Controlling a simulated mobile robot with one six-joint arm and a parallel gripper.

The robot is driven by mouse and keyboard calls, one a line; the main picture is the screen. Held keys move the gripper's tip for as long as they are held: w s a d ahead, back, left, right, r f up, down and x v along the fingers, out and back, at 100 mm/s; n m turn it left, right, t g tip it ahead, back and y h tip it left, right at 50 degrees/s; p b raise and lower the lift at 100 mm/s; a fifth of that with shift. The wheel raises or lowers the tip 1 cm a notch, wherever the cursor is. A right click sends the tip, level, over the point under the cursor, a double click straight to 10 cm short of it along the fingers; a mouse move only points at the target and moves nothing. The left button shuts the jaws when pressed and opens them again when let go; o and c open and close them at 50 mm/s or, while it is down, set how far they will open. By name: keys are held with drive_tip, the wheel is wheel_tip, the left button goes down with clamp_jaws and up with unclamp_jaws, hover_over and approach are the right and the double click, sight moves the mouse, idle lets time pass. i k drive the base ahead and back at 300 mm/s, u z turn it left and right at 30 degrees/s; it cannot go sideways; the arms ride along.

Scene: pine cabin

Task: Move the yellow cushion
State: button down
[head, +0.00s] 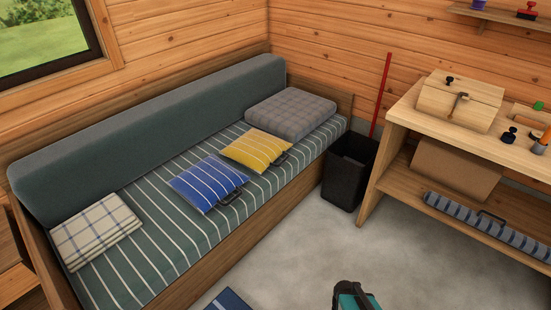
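The yellow cushion (255,149) has white stripes and a dark handle on its near right edge. It lies flat on the striped mattress (160,218) of the daybed, between a blue striped cushion and a grey checked cushion.
The blue cushion (208,183) lies close on the left, the grey checked cushion (291,116) behind right. A folded plaid blanket (96,230) lies at the near end. A black bin (348,172) and a workbench (462,141) stand right. Bare mattress separates blanket and blue cushion.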

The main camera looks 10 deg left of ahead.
sight(257, 150)
drive_tip(key=u, duration=0.8)
drive_tip(key=i, duration=1.05)
drive_tip(key=u, duration=0.5)
